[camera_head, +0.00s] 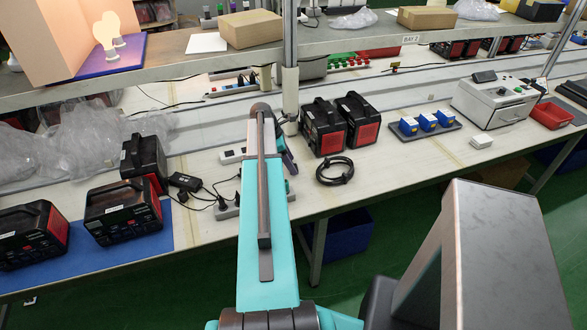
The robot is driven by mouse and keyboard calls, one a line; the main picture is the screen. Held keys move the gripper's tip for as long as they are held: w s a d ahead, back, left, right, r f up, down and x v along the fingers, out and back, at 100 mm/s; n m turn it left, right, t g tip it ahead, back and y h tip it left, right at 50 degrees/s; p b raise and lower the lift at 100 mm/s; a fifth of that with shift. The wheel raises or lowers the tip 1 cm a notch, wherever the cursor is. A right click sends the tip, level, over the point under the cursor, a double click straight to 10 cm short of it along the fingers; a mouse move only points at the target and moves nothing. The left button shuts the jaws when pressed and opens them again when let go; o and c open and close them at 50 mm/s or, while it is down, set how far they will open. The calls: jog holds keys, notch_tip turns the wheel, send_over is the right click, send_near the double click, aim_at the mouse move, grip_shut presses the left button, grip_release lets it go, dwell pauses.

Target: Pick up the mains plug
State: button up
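A small black plug (222,203) is at the left end of a light grey power strip (228,213) on the bench, just left of my arm. I cannot tell if it sits in a socket or lies on the strip. A thin black cable runs from it towards a black power adapter (185,181). My teal arm reaches over the bench and covers the middle of the strip. My gripper (287,160) shows only partly, as dark parts behind the arm's far end, right of and beyond the plug. Its fingertips are hidden, and I cannot see whether it holds anything.
Several black-and-red power stations stand around, some on a blue mat (90,258) at left, two (335,125) beyond my arm. A coiled black cable (335,171) lies right of my arm. A shelf post (290,75) rises behind it. Bare bench (400,170) lies farther right.

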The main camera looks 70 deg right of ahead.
jog(key=shift+x, duration=0.9)
jog(key=shift+c, duration=0.4)
jog(key=c, duration=1)
